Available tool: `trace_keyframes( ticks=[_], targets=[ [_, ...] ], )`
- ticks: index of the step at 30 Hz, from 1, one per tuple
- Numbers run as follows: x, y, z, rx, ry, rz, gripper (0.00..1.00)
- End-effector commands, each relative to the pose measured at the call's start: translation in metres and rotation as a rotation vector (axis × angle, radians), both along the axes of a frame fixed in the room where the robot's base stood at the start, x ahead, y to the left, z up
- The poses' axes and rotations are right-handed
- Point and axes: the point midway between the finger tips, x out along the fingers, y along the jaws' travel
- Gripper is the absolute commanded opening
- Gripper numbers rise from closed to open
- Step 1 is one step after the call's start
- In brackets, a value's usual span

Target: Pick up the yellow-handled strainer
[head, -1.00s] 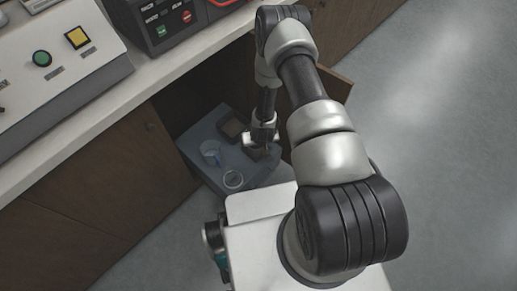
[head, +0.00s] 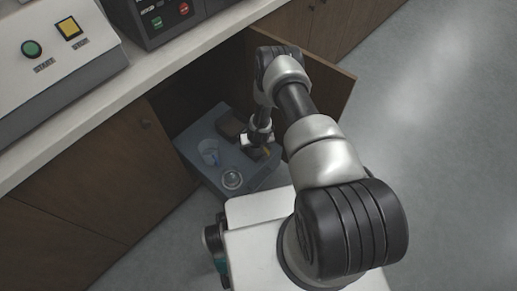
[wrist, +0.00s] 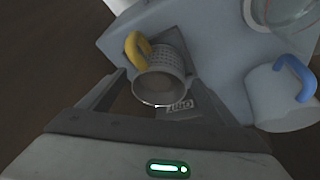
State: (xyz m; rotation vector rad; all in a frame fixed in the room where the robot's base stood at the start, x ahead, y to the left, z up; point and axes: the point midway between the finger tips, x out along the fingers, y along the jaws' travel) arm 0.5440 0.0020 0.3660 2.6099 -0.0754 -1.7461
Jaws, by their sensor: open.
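The yellow-handled strainer (wrist: 160,82) is a small grey perforated cup. In the wrist view its yellow handle is at the upper left, and its round mouth faces the camera. My gripper (wrist: 162,90) is open, with one finger on each side of the cup. I cannot tell whether either finger touches it. In the head view my gripper (head: 258,144) is low over the grey-blue shelf (head: 205,172), and only a yellowish bit shows beside it.
A pale cup with a blue handle (wrist: 279,97) stands to the right in the wrist view, near a clear glass vessel (wrist: 290,12). An open cabinet door (head: 328,75) and the counter edge (head: 85,128) flank the shelf.

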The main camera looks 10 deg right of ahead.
Motion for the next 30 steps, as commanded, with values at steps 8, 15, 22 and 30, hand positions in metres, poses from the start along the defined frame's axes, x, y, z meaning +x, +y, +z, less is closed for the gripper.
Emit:
trace_keyframes(
  ticks=[8, 15, 22, 30],
  targets=[
    [0.000, 0.000, 0.001, 0.000, 0.000, 0.001, 0.65],
    [0.000, 0.000, 0.001, 0.000, -0.001, 0.001, 0.38],
    [0.001, 0.000, 0.009, 0.000, -0.002, 0.001, 0.38],
    [0.002, 0.000, 0.062, -0.002, -0.004, 0.002, 0.38]
  ],
)
